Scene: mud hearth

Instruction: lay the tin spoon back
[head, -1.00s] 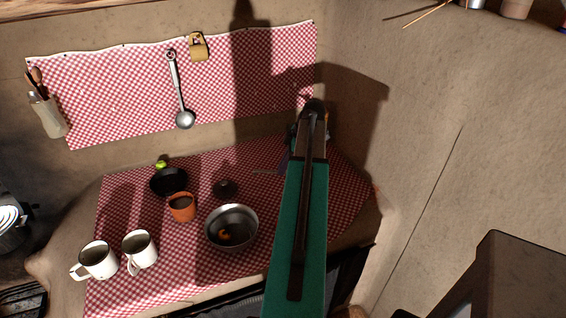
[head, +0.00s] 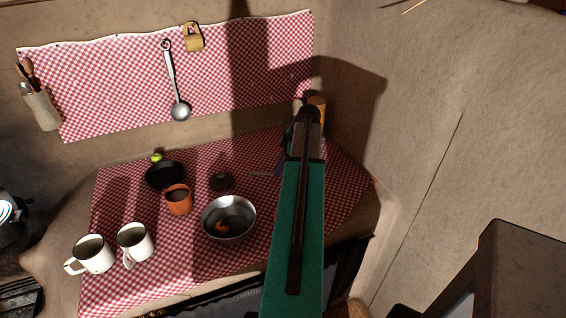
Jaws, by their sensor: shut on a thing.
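My green arm reaches up the middle of the head view, and its dark wrist end is over the back right of the checked cloth. My gripper's jaws are hidden behind the arm, so I cannot see what is between them. A thin greyish piece (head: 263,173) shows just left of the arm, low over the cloth or on it. It may be part of the tin spoon, but most of it is hidden. A small dark purplish patch beside it is too unclear to name. A metal ladle (head: 179,108) hangs on the wall cloth (head: 110,80).
On the checked cloth (head: 115,195) stand a steel bowl (head: 240,232), an orange cup (head: 178,204), a black pan (head: 163,178), a dark lid (head: 221,182) and two white mugs (head: 95,258) (head: 135,243). A holder with utensils (head: 42,110) hangs left. A wall closes the right.

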